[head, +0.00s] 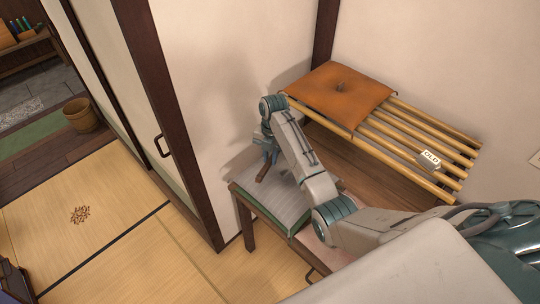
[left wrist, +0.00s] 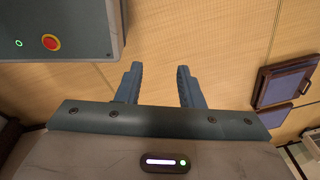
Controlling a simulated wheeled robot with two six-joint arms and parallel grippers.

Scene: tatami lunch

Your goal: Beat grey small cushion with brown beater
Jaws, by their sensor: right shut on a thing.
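The grey small cushion (head: 283,207), with a green edge, lies flat on the left end of a wooden stand. My right gripper (head: 268,150) is above the cushion's back part and shut on the brown beater (head: 264,172). Only a short brown piece of the beater shows below the fingers; the rest is hidden or out of sight. I cannot tell whether the beater touches the cushion. My right forearm covers the cushion's right side. My left gripper (left wrist: 158,76) is open and empty over the tatami floor in the left wrist view.
An orange cushion (head: 340,92) lies on a bamboo slat rack (head: 410,140) with an "OLD" tag (head: 430,158), behind my right arm. Walls stand close behind. A small brown pile (head: 80,214) lies on the open tatami at left; a bucket (head: 80,115) stands beyond.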

